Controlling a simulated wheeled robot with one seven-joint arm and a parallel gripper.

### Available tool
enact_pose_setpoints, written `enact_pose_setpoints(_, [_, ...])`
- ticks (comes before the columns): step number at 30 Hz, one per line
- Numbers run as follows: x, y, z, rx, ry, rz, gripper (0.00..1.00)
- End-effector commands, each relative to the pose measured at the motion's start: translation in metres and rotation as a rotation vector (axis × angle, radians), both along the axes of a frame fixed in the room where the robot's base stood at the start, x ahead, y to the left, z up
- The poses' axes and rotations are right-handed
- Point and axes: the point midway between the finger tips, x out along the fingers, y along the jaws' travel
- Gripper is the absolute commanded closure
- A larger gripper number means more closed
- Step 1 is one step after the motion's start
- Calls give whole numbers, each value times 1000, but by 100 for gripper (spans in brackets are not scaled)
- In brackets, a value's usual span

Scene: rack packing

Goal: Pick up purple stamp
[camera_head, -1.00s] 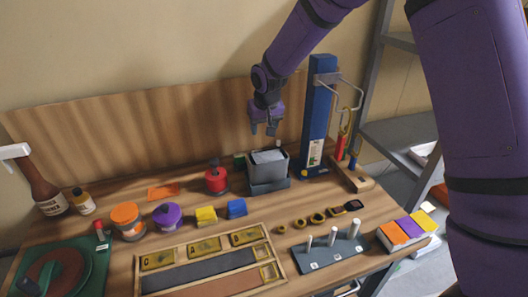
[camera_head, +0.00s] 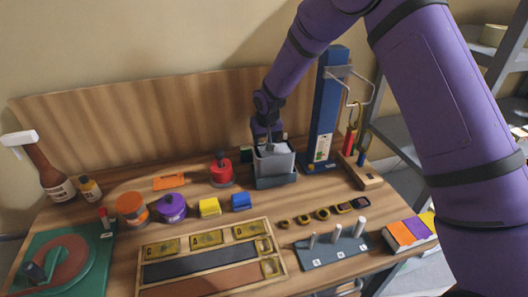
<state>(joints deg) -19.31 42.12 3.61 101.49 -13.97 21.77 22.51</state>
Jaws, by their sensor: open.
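A round purple item (camera_head: 173,208) with a dark mark or knob on top sits on the table, left of centre; it looks like the purple stamp, but its details are too small to be sure. My gripper (camera_head: 267,138) points down at the back of the table, at the top of a grey bin (camera_head: 274,168) with pale contents. It is open. It is well to the right of and behind the purple item. Whether its fingertips reach into the bin I cannot tell.
An orange-topped jar (camera_head: 131,208) stands left of the purple item, yellow (camera_head: 209,207) and blue (camera_head: 241,201) blocks right of it. A red knobbed item (camera_head: 221,170) stands behind. A tall blue stand (camera_head: 324,110) is right of the bin. A wooden tray (camera_head: 215,233) lies in front.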

Motion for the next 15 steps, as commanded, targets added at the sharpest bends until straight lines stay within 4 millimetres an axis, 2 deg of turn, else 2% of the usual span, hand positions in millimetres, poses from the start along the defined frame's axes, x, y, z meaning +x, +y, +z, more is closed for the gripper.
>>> enact_pose_setpoints(6, [7,1,-25,0,1,0,45])
enact_pose_setpoints(15, [9,2,-28,1,-2,-1,45])
